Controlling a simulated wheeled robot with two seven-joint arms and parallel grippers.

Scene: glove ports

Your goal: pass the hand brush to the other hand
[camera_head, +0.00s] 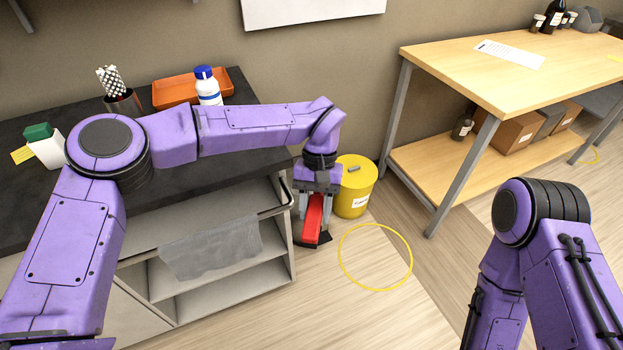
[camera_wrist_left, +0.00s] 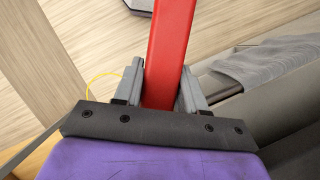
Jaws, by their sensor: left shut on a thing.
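The hand brush (camera_head: 314,217) has a red body and hangs below my left gripper (camera_head: 316,188), in front of the dark counter's right end. My left gripper is shut on it. In the left wrist view the red brush handle (camera_wrist_left: 168,50) runs up between the two grey fingers (camera_wrist_left: 158,88). A dark part shows at the brush's lower end in the head view. My right arm is at the lower right of the head view; its gripper is out of view.
A yellow lidded bin (camera_head: 354,190) stands just right of the brush. A yellow ring (camera_head: 376,284) is on the floor. The dark counter (camera_head: 235,165) holds an orange tray (camera_head: 172,92) and a white bottle (camera_head: 208,90). A wooden table (camera_head: 510,85) stands at the right.

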